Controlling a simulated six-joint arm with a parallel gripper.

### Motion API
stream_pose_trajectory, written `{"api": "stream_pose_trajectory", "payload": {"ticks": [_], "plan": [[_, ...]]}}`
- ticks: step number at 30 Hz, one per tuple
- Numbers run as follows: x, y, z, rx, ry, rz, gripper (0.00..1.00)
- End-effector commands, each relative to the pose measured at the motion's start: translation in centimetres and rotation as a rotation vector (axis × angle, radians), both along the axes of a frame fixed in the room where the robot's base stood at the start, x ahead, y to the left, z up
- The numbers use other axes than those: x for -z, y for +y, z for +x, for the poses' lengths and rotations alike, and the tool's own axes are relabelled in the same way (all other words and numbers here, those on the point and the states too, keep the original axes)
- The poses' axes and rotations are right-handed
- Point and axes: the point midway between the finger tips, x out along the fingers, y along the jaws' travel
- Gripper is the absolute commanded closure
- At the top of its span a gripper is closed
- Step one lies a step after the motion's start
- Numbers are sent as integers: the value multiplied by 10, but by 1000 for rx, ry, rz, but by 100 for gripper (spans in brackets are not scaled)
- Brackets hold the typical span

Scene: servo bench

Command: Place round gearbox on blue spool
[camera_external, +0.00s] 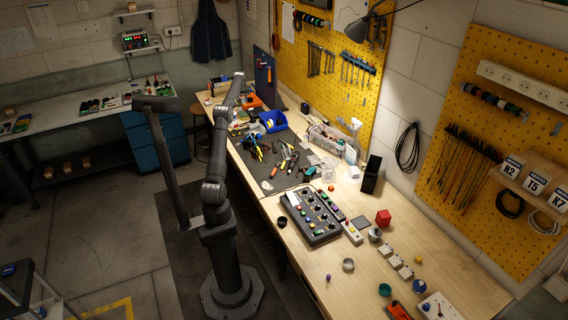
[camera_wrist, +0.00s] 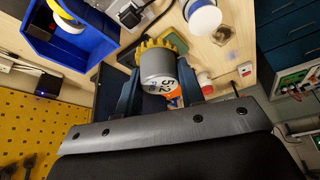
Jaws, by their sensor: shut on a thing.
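The round gearbox (camera_wrist: 157,66) is a grey cylinder with a yellow toothed ring and printed digits. My gripper (camera_wrist: 160,78) is shut on it, with one dark finger on each side. A white round piece with a blue rim (camera_wrist: 203,17) stands at the top of the wrist view, apart from the gearbox; it looks like the blue spool. In the external view my gripper is over the far end of the bench, too small to make out clearly. The gearbox and spool cannot be picked out there.
A blue bin (camera_wrist: 42,41) with a yellow and white roll (camera_wrist: 66,16) is at the upper left of the wrist view. A red-topped piece (camera_wrist: 205,80) is near the right finger. The bench (camera_external: 345,285) holds tools and a button panel (camera_external: 312,217). The yellow pegboard (camera_external: 345,85) rises behind.

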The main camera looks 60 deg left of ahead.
Motion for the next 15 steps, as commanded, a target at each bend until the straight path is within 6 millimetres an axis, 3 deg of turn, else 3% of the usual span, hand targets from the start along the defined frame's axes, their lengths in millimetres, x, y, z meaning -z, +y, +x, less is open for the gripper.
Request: {"api": "stream_pose_trajectory", "payload": {"ticks": [10, 15], "plan": [[47, 65, -42, -4, 1, -1, 89], [61, 86, -54, -2, -1, 0, 89]]}}
